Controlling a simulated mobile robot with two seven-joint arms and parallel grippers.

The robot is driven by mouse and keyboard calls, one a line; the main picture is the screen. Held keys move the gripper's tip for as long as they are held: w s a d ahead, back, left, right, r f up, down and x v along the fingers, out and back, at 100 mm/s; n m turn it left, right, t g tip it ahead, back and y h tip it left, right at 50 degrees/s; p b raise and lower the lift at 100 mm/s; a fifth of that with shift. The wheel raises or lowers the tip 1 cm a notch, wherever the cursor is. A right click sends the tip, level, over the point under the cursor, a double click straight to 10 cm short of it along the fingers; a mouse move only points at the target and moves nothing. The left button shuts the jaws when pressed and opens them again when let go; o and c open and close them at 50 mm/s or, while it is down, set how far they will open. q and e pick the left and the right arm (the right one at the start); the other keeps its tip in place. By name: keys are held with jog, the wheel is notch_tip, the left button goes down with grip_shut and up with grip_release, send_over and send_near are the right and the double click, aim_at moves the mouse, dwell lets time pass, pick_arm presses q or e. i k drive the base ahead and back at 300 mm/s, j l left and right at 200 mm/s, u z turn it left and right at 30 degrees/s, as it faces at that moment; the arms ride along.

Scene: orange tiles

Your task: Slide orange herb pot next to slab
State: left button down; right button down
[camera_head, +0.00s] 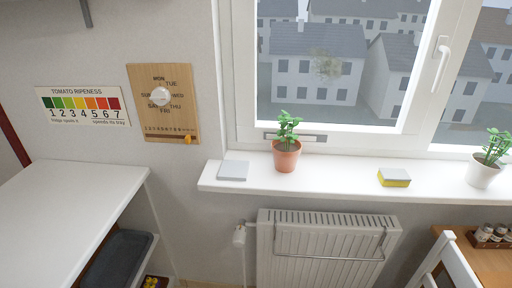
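The orange herb pot (286,160) holds a green leafy plant and stands upright on the white windowsill (330,182), below the window. A thin light grey slab (233,171) lies flat on the sill to the left of the pot, near the sill's left end. A gap of bare sill separates the slab from the pot. Neither of my grippers shows in the head view.
A yellow and grey sponge (394,178) and a white potted plant (485,172) are on the sill to the right. A radiator (325,250) is below. A white counter (70,205) is at left, a white chair (448,262) at lower right.

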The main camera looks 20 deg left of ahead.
aim_at(286, 150)
jog(key=i+u, duration=0.1)
jog(key=u, duration=0.6)
jog(key=i+l+u, duration=0.1)
jog(key=u, duration=0.25)
jog(key=i+l, duration=0.2)
jog(key=l, duration=0.15)
jog(key=i+l, duration=0.2)
jog(key=l, duration=0.1)
